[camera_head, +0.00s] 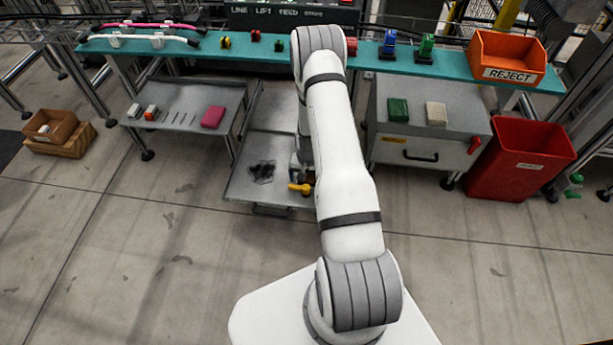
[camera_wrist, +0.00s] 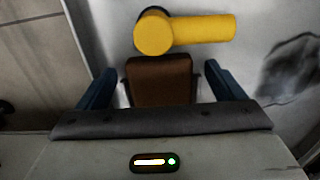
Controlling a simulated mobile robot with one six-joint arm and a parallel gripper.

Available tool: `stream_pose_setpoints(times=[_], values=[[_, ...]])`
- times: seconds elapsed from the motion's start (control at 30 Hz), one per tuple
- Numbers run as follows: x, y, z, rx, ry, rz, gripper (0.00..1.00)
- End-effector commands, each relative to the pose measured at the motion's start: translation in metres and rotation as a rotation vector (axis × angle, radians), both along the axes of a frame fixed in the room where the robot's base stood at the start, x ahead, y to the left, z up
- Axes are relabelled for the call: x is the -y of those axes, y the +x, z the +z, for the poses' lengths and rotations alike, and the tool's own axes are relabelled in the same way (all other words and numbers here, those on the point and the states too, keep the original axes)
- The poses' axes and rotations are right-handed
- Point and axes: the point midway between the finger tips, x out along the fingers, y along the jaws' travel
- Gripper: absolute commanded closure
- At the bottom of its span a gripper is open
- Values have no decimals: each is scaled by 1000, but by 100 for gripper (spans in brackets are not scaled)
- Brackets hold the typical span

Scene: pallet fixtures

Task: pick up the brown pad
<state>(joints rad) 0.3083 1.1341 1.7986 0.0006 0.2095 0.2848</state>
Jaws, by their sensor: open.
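The brown pad (camera_wrist: 160,82) shows in the wrist view as a dark brown block between the two blue fingers of my gripper (camera_wrist: 160,72). The fingers are apart, with a gap on each side of the pad. The pad's near end is hidden behind the gripper's dark front edge. I cannot tell how far below or between the fingertips it lies. In the head view my own arm hides the pad and most of the gripper.
A yellow handle-like part (camera_wrist: 185,33) lies just beyond the pad, and shows in the head view (camera_head: 300,188) on the low grey tray (camera_head: 240,190). Dark crumpled material (camera_head: 262,171) lies left of it. A grey cabinet (camera_head: 420,155) stands at right, a red bin (camera_head: 520,160) beyond.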

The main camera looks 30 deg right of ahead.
Motion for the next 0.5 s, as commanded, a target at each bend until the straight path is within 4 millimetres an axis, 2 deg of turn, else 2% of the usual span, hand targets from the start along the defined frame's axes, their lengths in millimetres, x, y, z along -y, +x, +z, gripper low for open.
stream_pose_setpoints(times=[0.03, 0.23, 0.5], values=[[0, 0, -5, 1, -1, 0, 11], [0, 1, -3, 1, -1, 1, 11], [0, 0, -3, 1, -1, 1, 32]])
